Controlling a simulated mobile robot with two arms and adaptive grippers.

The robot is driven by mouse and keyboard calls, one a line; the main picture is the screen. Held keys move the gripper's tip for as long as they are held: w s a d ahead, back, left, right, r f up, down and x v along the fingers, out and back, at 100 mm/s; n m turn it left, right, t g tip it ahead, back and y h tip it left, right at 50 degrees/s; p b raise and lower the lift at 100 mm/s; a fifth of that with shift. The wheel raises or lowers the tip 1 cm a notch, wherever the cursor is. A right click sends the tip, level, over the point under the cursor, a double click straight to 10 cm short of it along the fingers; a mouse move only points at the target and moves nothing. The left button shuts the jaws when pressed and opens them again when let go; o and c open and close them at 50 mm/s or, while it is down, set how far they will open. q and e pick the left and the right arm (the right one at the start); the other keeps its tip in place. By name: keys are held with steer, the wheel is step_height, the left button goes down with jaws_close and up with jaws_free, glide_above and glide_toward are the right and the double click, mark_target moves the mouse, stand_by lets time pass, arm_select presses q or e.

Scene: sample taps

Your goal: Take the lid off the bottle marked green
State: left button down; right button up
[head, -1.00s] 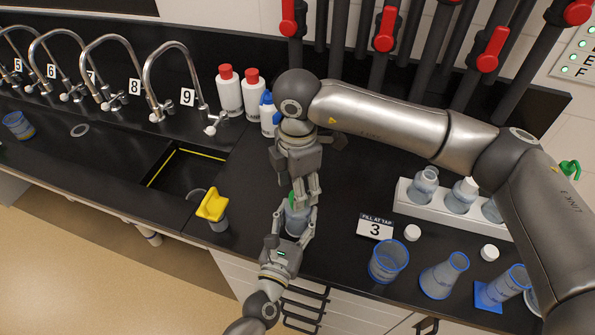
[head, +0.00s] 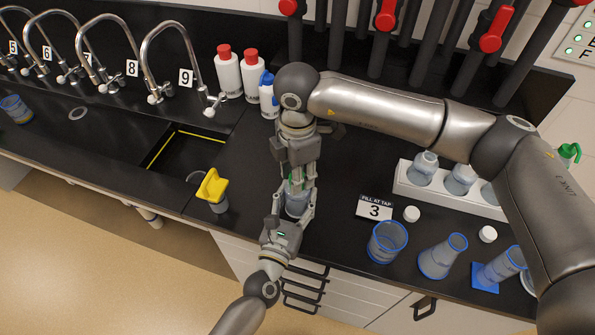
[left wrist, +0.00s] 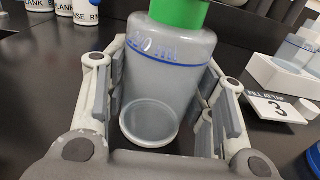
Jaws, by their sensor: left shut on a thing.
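The bottle marked green (head: 296,203) is clear with a blue line and stands upright at the front of the black bench. Its green lid (left wrist: 178,10) is on it in the left wrist view, the top cut off by the frame. My left gripper (head: 294,208) is shut around the bottle's body from the front, with one finger on each side in the left wrist view (left wrist: 165,100). My right gripper (head: 297,182) points down from above, its fingers at the lid and hiding most of it. I cannot tell whether they grip the lid.
A yellow-topped container (head: 213,190) stands left of the bottle, beside the sink (head: 185,155). A sign with 3 (head: 374,207), loose white caps (head: 411,214) and blue-rimmed glassware (head: 387,242) are to the right. Wash bottles (head: 228,75) stand behind. A white rack (head: 410,192) holds flasks.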

steer(key=n, duration=1)
steer(key=shift+n, duration=0.3)
steer(key=n, duration=0.3)
steer(key=shift+n, duration=0.3)
steer(key=n, duration=1.9)
steer(key=shift+r, duration=0.1)
steer(key=n, duration=0.7)
steer(key=shift+w+n, duration=0.1)
steer(key=shift+n, duration=0.2)
steer(key=n, duration=1.3)
steer(key=shift+r, duration=0.2)
steer(key=shift+r, duration=0.95)
